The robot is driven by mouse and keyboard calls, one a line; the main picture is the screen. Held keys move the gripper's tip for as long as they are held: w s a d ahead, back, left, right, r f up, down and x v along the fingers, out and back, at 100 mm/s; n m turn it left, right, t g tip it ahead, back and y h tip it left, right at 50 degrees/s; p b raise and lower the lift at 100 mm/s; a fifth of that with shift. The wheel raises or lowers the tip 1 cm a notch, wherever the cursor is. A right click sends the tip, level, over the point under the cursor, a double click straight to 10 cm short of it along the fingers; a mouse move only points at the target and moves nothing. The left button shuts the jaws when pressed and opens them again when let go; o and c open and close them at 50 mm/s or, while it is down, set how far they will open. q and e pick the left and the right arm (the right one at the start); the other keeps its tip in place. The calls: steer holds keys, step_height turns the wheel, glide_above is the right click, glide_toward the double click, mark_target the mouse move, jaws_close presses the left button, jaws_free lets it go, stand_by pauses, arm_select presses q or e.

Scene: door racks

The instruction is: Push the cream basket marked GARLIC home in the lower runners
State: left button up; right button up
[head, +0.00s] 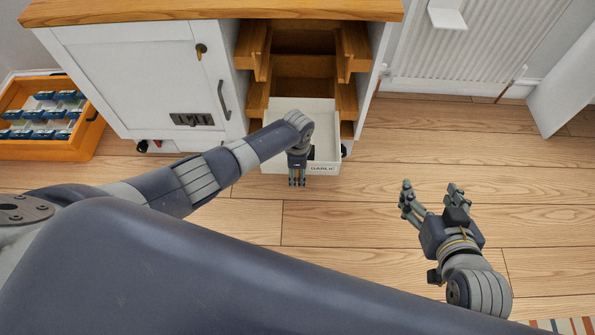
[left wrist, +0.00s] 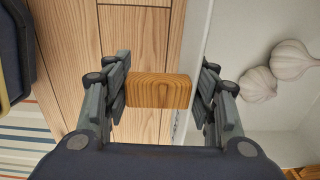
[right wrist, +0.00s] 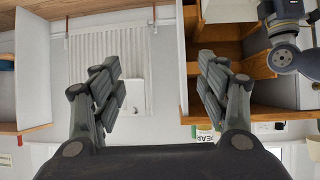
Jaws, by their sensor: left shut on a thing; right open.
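The cream basket (head: 270,160) marked GARLIC sticks out of the front of the open cabinet bay, its back end near the lower runners (head: 347,101). Whether it sits in both runners is hard to tell. Garlic bulbs (left wrist: 292,60) lie inside it. My left gripper (head: 297,182) is at its front wall, the arm covering part of the basket. In the left wrist view its fingers (left wrist: 160,85) straddle the basket's front wall and the wooden pull (left wrist: 158,91), shut on them. My right gripper (head: 430,197) is open and empty over the floor to the right.
The white cabinet (head: 130,75) has a closed door with a handle left of the bay. Empty upper runners (head: 354,47) are above. A wooden crate (head: 87,138) of blue items stands at left. A radiator (head: 475,50) is behind at right. The floor in front is clear.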

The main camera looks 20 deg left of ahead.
arm_select(q)
steer(key=shift+w+a+b, duration=0.1)
steer(key=shift+w+b, duration=0.25)
steer(key=shift+w, duration=0.1)
steer(key=shift+w+a+b, duration=0.1)
steer(key=shift+w+b, duration=0.25)
steer(key=shift+w, duration=0.05)
steer(key=shift+w+a+b, duration=0.1)
steer(key=shift+w+b, duration=0.3)
steer(key=shift+w+a, duration=0.1)
steer(key=shift+w, duration=0.15)
arm_select(e)
steer(key=w+a+r+t+y, duration=0.1)
steer(key=w+r+t, duration=0.1)
steer(key=r, duration=0.4)
steer(key=w+a+r+t+y, duration=0.1)
steer(key=w+r+t, duration=0.1)
steer(key=r+t, duration=0.2)
steer(key=shift+a+r+t, duration=0.35)
steer(key=shift+r+t, duration=0.05)
steer(key=shift+r, duration=0.5)
stand_by(0.3)
arm_select(q)
steer(key=shift+b, duration=0.3)
arm_select(e)
steer(key=shift+w+r, duration=0.1)
steer(key=shift+r, duration=0.05)
